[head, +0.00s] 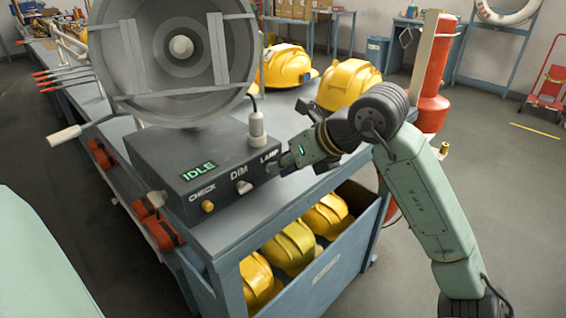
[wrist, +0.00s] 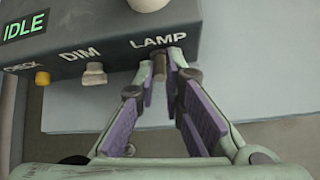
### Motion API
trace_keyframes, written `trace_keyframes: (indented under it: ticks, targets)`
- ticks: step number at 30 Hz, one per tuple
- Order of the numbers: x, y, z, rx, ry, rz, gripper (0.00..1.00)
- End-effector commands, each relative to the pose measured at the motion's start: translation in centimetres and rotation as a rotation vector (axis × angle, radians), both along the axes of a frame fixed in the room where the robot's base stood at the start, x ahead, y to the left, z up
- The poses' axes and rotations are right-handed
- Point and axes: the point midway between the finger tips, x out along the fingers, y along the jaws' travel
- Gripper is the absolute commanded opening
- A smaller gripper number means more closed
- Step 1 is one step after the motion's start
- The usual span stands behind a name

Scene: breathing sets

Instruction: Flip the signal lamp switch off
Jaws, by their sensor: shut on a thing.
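The signal lamp (head: 180,50) has a large round grey head and stands on a dark control box (head: 200,165) on the bench. The box front has a green IDLE display and the labels CHECK, DIM and LAMP. The lamp switch (wrist: 159,66) is a small greyish-brown knob under the word LAMP. My gripper (wrist: 160,75) is at the box front with its fingertips on either side of this knob, shut on it. In the head view my gripper (head: 284,166) reaches the box's right end and mostly hides the switch.
The DIM knob (wrist: 95,74) and yellow CHECK button (wrist: 42,78) sit left of the switch. Yellow helmets (head: 348,84) stand behind on the bench (head: 255,218), with more in a bin below. A red cylinder (head: 433,75) stands behind my arm.

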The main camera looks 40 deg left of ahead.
Motion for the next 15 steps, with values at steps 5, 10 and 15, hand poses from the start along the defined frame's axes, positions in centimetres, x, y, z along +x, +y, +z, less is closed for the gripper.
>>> trace_keyframes:
  ticks: [5,10,15]
  targets:
    - [0.11,0.03,0.12,-0.013,0.001,-0.003,0.00]
    - [0.10,0.06,0.11,-0.013,0.001,-0.003,0.00]
    - [0.10,0.06,0.13,-0.012,0.000,-0.002,0.11]
